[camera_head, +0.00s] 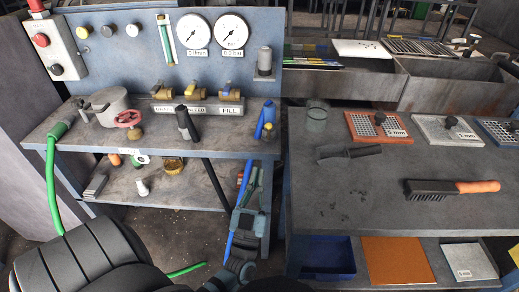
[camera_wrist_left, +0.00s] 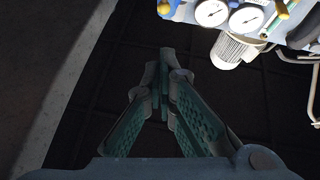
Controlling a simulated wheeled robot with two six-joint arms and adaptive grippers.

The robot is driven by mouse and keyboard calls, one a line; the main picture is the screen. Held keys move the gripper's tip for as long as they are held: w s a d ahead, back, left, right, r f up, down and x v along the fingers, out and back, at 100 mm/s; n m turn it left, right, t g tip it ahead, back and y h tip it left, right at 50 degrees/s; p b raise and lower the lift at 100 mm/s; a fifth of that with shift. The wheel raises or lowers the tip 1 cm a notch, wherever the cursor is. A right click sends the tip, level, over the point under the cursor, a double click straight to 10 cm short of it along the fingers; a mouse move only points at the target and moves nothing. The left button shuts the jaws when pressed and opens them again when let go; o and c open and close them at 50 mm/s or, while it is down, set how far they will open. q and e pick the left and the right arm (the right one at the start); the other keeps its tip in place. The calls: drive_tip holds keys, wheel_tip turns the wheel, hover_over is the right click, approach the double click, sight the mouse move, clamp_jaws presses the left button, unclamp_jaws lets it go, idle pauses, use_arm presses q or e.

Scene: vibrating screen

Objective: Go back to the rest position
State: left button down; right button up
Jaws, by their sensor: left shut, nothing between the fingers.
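My left gripper (camera_head: 251,185) is in front of the right end of the grey bench with gauges, near its leg. It points upward in the head view, with its green-lined fingers close together. In the left wrist view the left gripper (camera_wrist_left: 163,58) is shut with its fingertips together and nothing between them. It hangs over dark floor. My right gripper does not show in either view.
The right table (camera_head: 350,205) holds a brush (camera_head: 450,188), a dark-handled tool (camera_head: 348,153) and sieve plates (camera_head: 378,126). A green hose (camera_head: 52,185) hangs at left.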

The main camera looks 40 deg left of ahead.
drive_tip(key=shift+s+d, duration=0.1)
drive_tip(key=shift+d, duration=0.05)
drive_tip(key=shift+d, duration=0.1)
